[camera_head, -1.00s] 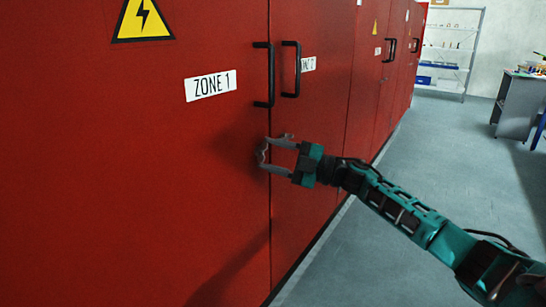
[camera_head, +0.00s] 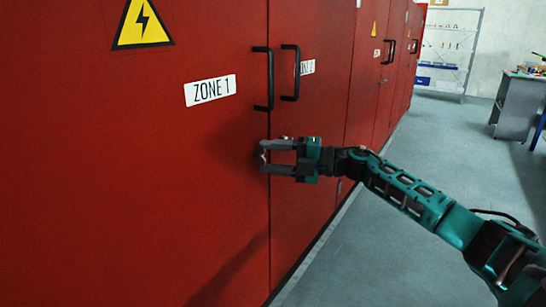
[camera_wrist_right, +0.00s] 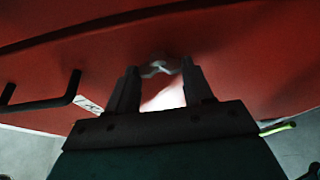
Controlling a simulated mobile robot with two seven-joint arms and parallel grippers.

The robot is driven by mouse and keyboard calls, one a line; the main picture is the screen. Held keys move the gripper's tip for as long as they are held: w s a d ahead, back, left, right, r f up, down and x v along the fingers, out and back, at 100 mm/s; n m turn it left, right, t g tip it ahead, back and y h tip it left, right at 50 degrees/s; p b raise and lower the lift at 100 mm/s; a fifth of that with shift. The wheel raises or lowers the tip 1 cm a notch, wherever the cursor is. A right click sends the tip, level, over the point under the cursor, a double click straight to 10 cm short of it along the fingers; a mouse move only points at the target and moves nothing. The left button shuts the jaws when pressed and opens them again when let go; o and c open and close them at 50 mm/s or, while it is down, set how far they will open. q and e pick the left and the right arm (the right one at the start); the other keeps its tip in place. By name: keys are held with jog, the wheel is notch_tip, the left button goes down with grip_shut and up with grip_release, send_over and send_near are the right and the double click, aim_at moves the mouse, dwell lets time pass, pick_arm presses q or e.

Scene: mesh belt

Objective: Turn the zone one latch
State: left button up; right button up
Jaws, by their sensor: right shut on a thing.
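The zone one latch (camera_wrist_right: 160,65) is a small grey metal piece on the red cabinet door, seen between my fingertips in the right wrist view. In the head view it is mostly hidden by the fingers. The ZONE 1 label (camera_head: 210,90) is on the door up and to the left of it. My right gripper (camera_head: 264,157) is against the door below the black handles, its two fingers closed on the latch. It also shows in the right wrist view (camera_wrist_right: 160,75). My left gripper is not in view.
Two black vertical handles (camera_head: 270,80) stick out from the doors just above my right gripper. A yellow warning sign (camera_head: 142,24) is at upper left. More red cabinets run to the back. A shelf (camera_head: 446,50) and a desk (camera_head: 517,105) stand far off. The grey floor at right is clear.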

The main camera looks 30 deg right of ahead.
jog(key=o, duration=1)
jog(key=shift+o, duration=0.2)
jog(key=b+v, duration=0.1)
jog(key=v, duration=1.2)
jog(key=shift+a, duration=0.1)
